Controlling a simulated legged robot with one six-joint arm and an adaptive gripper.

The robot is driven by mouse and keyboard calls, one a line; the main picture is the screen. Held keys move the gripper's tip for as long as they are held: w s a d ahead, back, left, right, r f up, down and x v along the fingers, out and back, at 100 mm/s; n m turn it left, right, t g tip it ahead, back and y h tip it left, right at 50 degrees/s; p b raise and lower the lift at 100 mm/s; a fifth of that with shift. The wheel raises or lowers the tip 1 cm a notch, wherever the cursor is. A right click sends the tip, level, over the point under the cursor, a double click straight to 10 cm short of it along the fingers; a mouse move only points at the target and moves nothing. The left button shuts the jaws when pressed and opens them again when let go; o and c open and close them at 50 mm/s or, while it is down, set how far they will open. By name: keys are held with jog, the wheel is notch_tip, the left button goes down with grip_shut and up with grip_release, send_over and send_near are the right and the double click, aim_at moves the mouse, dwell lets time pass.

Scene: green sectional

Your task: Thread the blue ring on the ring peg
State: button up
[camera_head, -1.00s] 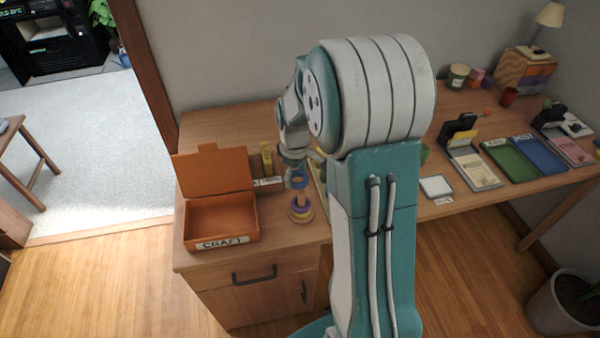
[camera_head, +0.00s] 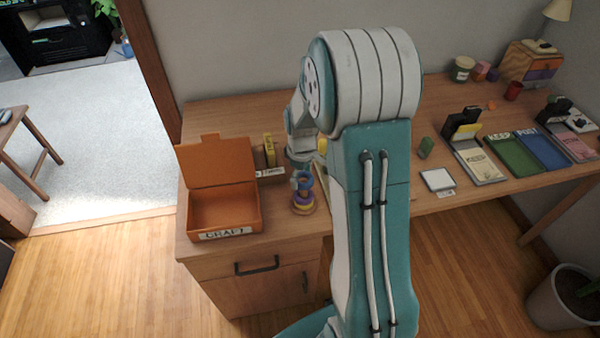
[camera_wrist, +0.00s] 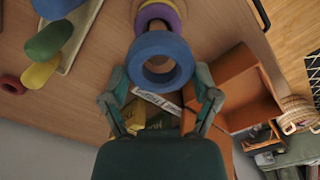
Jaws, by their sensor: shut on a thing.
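The blue ring (camera_wrist: 160,60) is between the fingertips of my gripper (camera_wrist: 162,80), which is shut on it. In the head view the blue ring (camera_head: 302,180) is at the upper part of the ring peg (camera_head: 304,192). A purple ring and a yellow ring (camera_head: 304,208) sit low on the peg. In the wrist view the peg (camera_wrist: 157,24) shows just beyond the blue ring, with the purple ring (camera_wrist: 172,16) around it. I cannot tell whether the peg's tip is inside the blue ring's hole. My arm hides part of the desk.
An open orange craft box (camera_head: 225,205) stands left of the peg, its lid raised. A yellow item (camera_head: 269,150) stands behind. A tray with green and yellow pieces (camera_wrist: 75,35) lies on the other side of the peg. The desk's front edge is close.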

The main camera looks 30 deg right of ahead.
aim_at(303, 181)
jog(key=shift+d+f, duration=0.35)
jog(key=shift+f, duration=0.3)
jog(key=shift+a+f, duration=0.35)
jog(key=shift+f, duration=0.3)
jog(key=shift+d+f, duration=0.2)
jog(key=shift+f, duration=0.55)
jog(key=shift+a+f, duration=0.1)
jog(key=shift+f, duration=0.4)
jog(key=o, duration=0.7)
